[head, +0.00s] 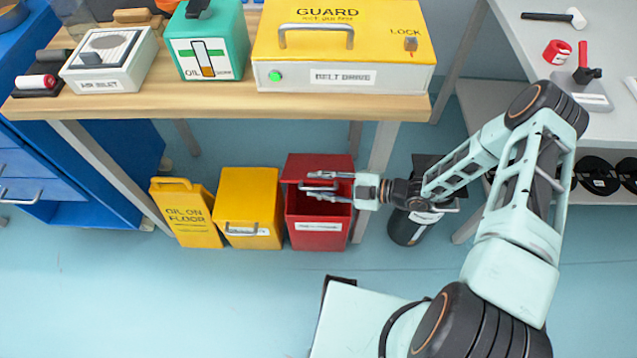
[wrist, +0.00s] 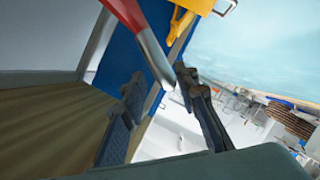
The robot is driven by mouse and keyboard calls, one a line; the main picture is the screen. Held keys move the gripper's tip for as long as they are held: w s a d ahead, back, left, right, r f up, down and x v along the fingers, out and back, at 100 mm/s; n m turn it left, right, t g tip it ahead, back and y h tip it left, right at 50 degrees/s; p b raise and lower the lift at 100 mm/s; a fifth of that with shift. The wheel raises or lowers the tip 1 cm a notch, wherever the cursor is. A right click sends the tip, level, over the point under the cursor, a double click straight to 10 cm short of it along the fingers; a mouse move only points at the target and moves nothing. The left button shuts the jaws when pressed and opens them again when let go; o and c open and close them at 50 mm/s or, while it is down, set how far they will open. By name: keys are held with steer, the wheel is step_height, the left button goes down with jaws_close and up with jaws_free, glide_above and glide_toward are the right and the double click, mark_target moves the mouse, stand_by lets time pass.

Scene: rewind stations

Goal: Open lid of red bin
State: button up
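The red bin (head: 319,234) stands on the floor under the bench, at the right end of a row. Its red lid (head: 318,164) is tilted up at the back, and the dark inside of the bin shows below it. My gripper (head: 313,181) reaches in from the right, in front of the raised lid and above the bin's opening. In the wrist view my gripper (wrist: 160,88) has its two fingers apart. A red edge with a grey bar (wrist: 150,50) reaches down toward the space between them; I cannot tell if they touch it.
A black cylinder (head: 407,228) stands to the right, past a bench leg. The floor in front is clear at left.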

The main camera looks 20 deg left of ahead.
steer(key=v, duration=1.2)
steer(key=shift+w, duration=0.15)
